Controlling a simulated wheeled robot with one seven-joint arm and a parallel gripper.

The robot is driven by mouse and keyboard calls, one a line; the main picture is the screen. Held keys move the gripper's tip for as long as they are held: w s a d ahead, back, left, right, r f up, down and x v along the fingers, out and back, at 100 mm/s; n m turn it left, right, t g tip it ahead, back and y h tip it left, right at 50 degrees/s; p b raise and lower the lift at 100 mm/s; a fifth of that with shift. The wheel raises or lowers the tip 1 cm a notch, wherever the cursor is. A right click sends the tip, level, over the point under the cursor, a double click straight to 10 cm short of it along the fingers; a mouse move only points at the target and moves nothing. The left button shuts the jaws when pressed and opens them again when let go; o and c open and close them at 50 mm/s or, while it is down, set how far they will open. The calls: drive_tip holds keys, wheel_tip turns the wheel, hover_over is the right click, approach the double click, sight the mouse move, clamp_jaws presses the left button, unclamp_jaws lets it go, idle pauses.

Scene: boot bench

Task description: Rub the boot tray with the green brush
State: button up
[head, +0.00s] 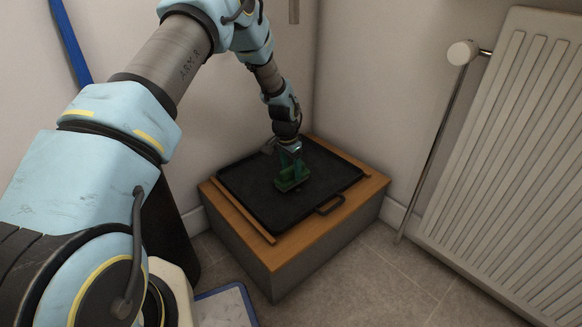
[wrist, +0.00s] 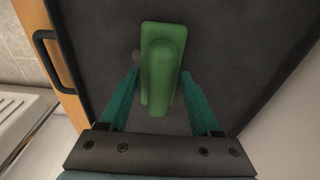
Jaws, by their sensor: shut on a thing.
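The black boot tray (head: 251,202) lies on a low bench with a wooden top, and it fills most of the wrist view (wrist: 226,30). A handle shows on its near right side. The green brush (head: 291,184) is at the middle of the tray in the head view, and it also shows in the wrist view (wrist: 163,60). My gripper (head: 290,160) reaches down over the tray and is shut on the brush, with a teal finger on either side of it. I cannot tell whether the brush's underside touches the tray.
The wooden bench (head: 330,225) stands in a corner against the walls. A white radiator (head: 510,150) with a valve and pipe is on the right. A blue-edged mat (head: 225,305) lies on the floor at the front. The tiled floor right of the bench is clear.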

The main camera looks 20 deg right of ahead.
sight(291, 168)
wheel_tip(291, 168, up, 8)
drive_tip(key=p, duration=0.4)
drive_tip(key=shift+f+p, duration=0.1)
drive_tip(key=shift+p, duration=0.25)
